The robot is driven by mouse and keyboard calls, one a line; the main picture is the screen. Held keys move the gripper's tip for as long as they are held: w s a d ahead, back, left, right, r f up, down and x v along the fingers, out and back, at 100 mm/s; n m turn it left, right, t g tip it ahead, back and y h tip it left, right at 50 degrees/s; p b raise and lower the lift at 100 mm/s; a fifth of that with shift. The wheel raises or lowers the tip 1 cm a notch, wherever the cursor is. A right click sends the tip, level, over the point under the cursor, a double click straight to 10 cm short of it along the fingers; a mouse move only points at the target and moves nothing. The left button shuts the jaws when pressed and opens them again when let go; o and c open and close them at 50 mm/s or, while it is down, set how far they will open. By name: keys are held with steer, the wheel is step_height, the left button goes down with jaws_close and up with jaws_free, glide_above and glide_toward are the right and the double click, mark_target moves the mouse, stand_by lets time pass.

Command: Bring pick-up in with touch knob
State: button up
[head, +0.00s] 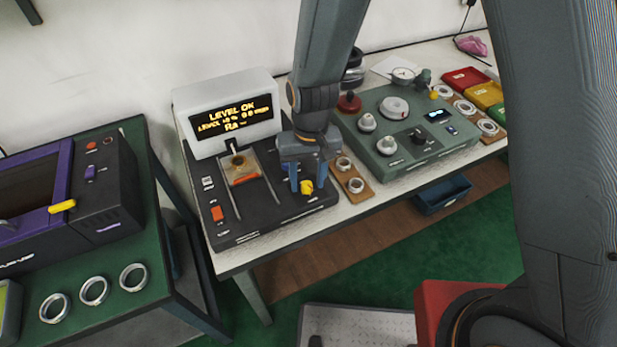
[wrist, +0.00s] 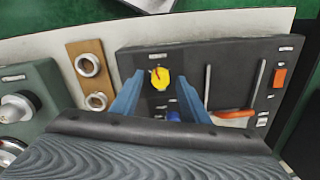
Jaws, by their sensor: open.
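The yellow knob (head: 307,186) sits at the right front of the dark tester with the lit display (head: 232,118), which reads "LEVEL OK". My gripper (head: 308,188) is open and points down over this knob. In the wrist view the knob (wrist: 160,78) shows between the two blue fingers of my gripper (wrist: 158,90), apart from both. The stage with an orange-red part (head: 243,178) lies between two slots left of the knob. Whether a finger touches the panel I cannot tell.
A wooden strip with two rings (head: 356,188) lies just right of the tester. A green instrument with several knobs (head: 440,150) stands beyond it. An orange switch (head: 217,214) is at the tester's left front. Several rings (head: 94,291) lie on the green table at left.

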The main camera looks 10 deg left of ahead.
mark_target(309, 183)
steer(key=shift+w+d+r+b, duration=0.1)
steer(key=shift+r+b, duration=0.35)
steer(key=shift+r, duration=1.5)
steer(key=shift+d+r+b, duration=0.1)
steer(key=shift+r+b, duration=0.3)
steer(key=shift+r, duration=1.55)
steer(key=s+d+r+m+b, duration=0.1)
steer(key=d, duration=1.1)
steer(key=s+d+r+m+t+b, duration=0.1)
steer(key=s+d+r+m, duration=0.1)
steer(key=d, duration=1)
steer(key=shift+d+m+t, duration=0.15)
steer(key=shift+m+t, duration=0.15)
